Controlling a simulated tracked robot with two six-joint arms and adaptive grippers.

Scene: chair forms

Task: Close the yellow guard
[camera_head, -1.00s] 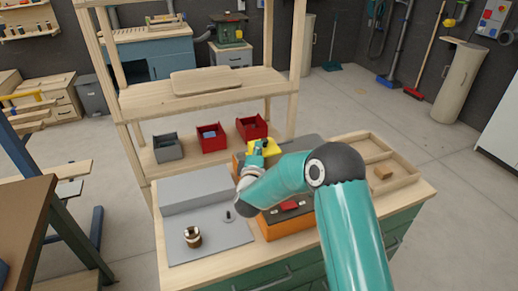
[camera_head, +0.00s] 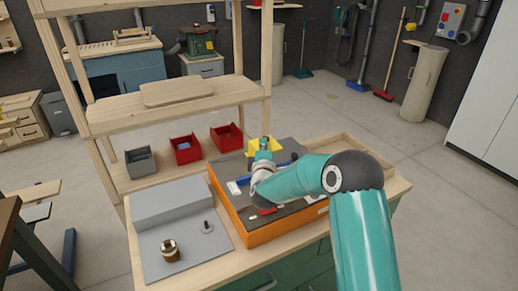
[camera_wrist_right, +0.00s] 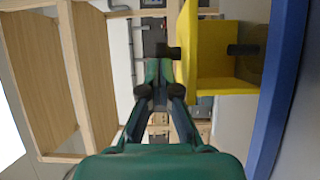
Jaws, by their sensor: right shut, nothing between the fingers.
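The yellow guard (camera_head: 251,148) stands near the back of the orange machine (camera_head: 270,232) with a dark grey top. My right gripper (camera_head: 263,145) is at the guard in the head view and hides part of it. In the right wrist view the guard (camera_wrist_right: 215,45) is a yellow angled plate just right of my shut, empty fingers (camera_wrist_right: 163,62). I cannot tell whether they touch it. A dark pin-like part (camera_wrist_right: 243,49) shows beside the guard. My left gripper is not in view.
A blue bar (camera_head: 284,163) lies across the machine; a blue surface (camera_wrist_right: 285,90) edges the wrist view. A grey block and plate (camera_head: 190,250) with a brown-and-white part (camera_head: 170,251) are left. Two red bins (camera_head: 186,149) and a grey bin (camera_head: 140,161) stand behind. A wooden tray (camera_head: 372,156) is right.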

